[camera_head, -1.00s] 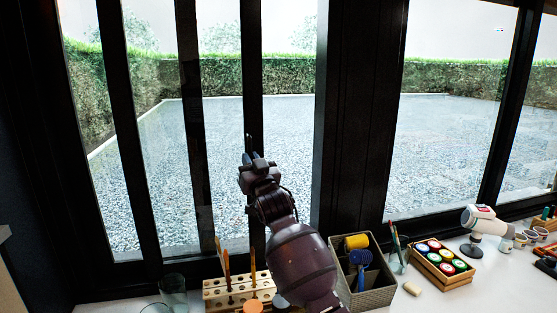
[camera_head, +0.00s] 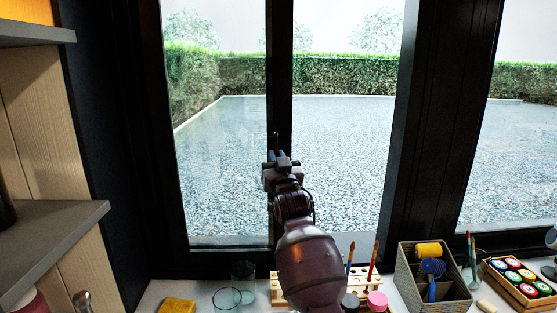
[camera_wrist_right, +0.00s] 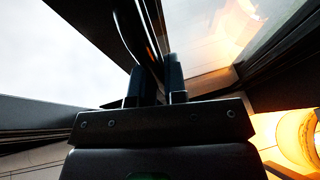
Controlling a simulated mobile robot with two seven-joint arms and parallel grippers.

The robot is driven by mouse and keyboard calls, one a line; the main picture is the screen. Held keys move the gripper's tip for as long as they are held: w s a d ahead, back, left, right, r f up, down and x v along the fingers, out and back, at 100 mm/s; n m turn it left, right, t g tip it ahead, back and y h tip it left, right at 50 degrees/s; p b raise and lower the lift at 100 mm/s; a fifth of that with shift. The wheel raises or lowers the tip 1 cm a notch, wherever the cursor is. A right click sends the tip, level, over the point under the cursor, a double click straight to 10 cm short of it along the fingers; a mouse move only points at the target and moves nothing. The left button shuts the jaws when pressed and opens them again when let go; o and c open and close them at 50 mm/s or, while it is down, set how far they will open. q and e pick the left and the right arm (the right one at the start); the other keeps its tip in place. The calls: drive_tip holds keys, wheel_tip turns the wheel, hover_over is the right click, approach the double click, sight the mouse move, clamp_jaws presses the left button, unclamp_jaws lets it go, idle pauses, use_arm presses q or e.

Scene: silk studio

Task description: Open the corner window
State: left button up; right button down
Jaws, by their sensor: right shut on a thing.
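The corner window (camera_head: 279,70) has a dark frame. Its sliding sash stands at the left, with its right upright lined up with the middle bar. The right half, between that bar and the thick post, looks clear. My right gripper (camera_head: 276,150) is at the middle bar, a bit above mid-height of the frame's lower part. In the wrist view its fingers (camera_wrist_right: 152,88) are shut on a thin dark upright part (camera_wrist_right: 150,45), which looks like the sash handle. The exact contact is partly hidden. My left gripper is not in view.
On the white counter below stand clear glasses (camera_head: 243,271), a wooden rack (camera_head: 372,281) with tools, a grey basket (camera_head: 405,279) and a box of coloured discs (camera_head: 517,292). A yellow block (camera_head: 178,305) lies left. Grey shelves (camera_head: 50,232) jut in at the left.

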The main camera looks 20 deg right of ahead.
drive_tip(key=c, duration=1.2)
unclamp_jaws()
drive_tip(key=shift+a, duration=0.1)
drive_tip(key=b+v, duration=0.1)
drive_tip(key=v, duration=0.9)
drive_tip(key=shift+s+f, duration=0.15)
drive_tip(key=shift+s, duration=0.2)
